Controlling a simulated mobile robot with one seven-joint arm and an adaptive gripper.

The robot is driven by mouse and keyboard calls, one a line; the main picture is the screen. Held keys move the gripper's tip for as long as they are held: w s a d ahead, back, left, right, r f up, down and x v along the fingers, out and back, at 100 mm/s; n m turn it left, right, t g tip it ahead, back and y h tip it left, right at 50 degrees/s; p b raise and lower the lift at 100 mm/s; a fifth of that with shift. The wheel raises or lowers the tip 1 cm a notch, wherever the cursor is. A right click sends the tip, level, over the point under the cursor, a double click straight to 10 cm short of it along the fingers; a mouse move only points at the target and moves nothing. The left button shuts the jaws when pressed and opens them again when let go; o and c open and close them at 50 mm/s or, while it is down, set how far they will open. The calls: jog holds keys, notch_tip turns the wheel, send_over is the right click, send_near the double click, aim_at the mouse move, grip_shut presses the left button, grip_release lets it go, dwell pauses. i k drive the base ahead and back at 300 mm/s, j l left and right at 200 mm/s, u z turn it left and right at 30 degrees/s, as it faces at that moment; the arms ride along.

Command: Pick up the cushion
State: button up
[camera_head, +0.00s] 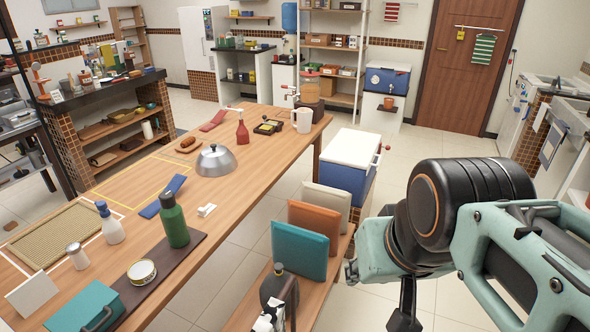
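Three square cushions stand upright in a row on a low wooden bench (338,268): a teal cushion (299,251) nearest, an orange cushion (316,223) behind it, and a beige cushion (328,199) farthest back. The cushions partly overlap in this view. My gripper (380,295) hangs to the right of the bench, apart from the cushions, with my arm coming in from the right. Its fingers are mostly hidden by its own body, so I cannot tell how far apart they are. I see nothing held in it.
A dark bottle (279,288) stands at the bench's near end. The long wooden table (240,190) left of it carries a green bottle (173,221), a metal dome (215,161) and other items. A blue cooler (349,168) stands behind the bench. Open tiled floor lies behind my arm.

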aim_at(326, 222)
jog(key=i+l, duration=0.25)
jog(key=i, duration=0.15)
jog(key=i+l+z, duration=0.15)
jog(key=i+l, duration=0.15)
jog(key=i, duration=0.1)
